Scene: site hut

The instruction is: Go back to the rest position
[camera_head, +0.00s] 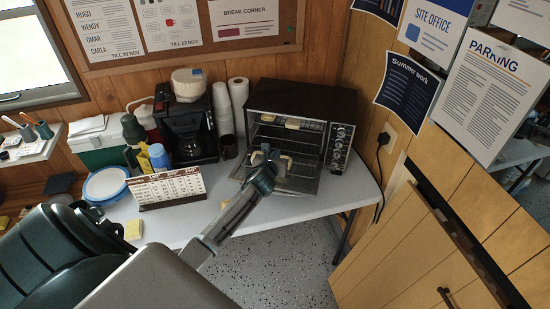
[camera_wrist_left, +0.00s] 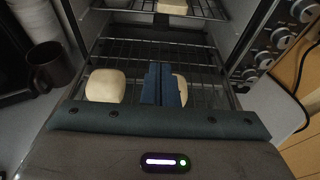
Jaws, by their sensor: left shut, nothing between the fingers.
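My left arm reaches across the white table to the toaster oven (camera_head: 340,112), whose door is down. My left gripper (camera_head: 264,158) is at the oven's open front. In the left wrist view its two dark blue fingers (camera_wrist_left: 161,84) are together with nothing between them. A pale bun (camera_wrist_left: 105,85) lies left of the fingers, apart from them. Another pale bun (camera_wrist_left: 181,90) is partly hidden behind the fingers; I cannot tell whether they touch it. My right gripper is not in view.
More pale pieces lie on the oven's upper rack (camera_wrist_left: 150,17). A desk calendar (camera_head: 168,188) stands nearer the front. Wooden cabinets (camera_head: 415,250) are at the right.

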